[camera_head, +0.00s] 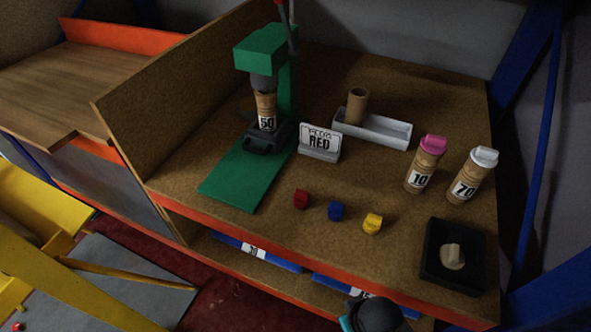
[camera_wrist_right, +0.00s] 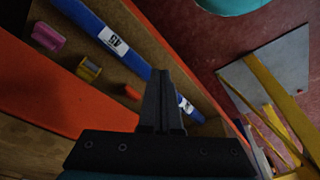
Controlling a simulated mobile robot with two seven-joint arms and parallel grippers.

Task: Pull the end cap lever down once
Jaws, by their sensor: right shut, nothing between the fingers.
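A green press (camera_head: 262,52) stands at the back left of the workbench. Its dark lever (camera_head: 291,32) points up, with a red part at the top edge of the head view, where it is cut off. A brown tube labelled 50 (camera_head: 266,108) stands upright under the press head, in a dark holder (camera_head: 262,140). My right gripper (camera_wrist_right: 163,75) is shut and empty in the right wrist view, in front of the shelf below the bench top, well away from the lever. My left gripper is not in view.
A sign reading RED (camera_head: 320,140), a white tray (camera_head: 392,133) with a brown tube, tubes labelled 10 (camera_head: 423,168) and 70 (camera_head: 469,178), red, blue and yellow caps, and a black tray (camera_head: 437,275) are on the bench. Blue bins (camera_wrist_right: 108,35) sit on the shelf below.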

